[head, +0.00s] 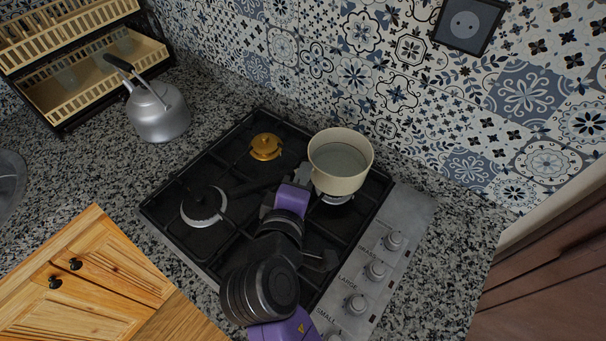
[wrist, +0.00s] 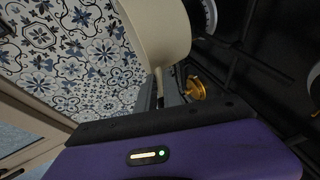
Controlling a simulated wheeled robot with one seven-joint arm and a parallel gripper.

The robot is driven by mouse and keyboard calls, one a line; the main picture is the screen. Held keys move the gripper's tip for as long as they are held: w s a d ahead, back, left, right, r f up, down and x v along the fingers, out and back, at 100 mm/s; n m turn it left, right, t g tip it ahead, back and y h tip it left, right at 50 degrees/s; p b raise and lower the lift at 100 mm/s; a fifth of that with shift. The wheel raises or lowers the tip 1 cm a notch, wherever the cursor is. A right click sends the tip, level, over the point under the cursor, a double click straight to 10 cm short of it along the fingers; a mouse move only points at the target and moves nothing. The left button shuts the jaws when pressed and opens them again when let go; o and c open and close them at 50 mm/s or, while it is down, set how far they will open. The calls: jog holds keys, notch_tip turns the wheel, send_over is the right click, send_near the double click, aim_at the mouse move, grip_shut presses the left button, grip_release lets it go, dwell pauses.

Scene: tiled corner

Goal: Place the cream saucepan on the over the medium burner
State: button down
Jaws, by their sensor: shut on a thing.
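The cream saucepan (head: 340,178) is upright at the right back of the black gas hob (head: 160,206). A silver burner (head: 337,199) shows just below its near side. I cannot tell whether the pan touches the grate. My gripper (head: 298,178) is at the pan's left side, shut on the saucepan near its handle; the exact grip is partly hidden. In the wrist view the pan (wrist: 156,30) fills the top middle, with its handle (wrist: 159,82) running down between the fingers (wrist: 160,98). A gold burner (head: 265,147) and a left silver burner (head: 203,206) are bare.
Control knobs (head: 375,270) line the hob's right side. A grey kettle (head: 158,112) and a dish rack (head: 55,110) stand at the left back. The tiled wall (head: 400,85) is close behind the pan. Speckled counter (head: 455,250) is free at the right.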

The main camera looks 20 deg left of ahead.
jog(key=shift+f+b, duration=0.35)
jog(key=shift+f, duration=0.1)
dwell(0.5)
jog(key=c, duration=1.4)
grip_release()
jog(key=b+v, duration=0.1)
jog(key=v, duration=0.7)
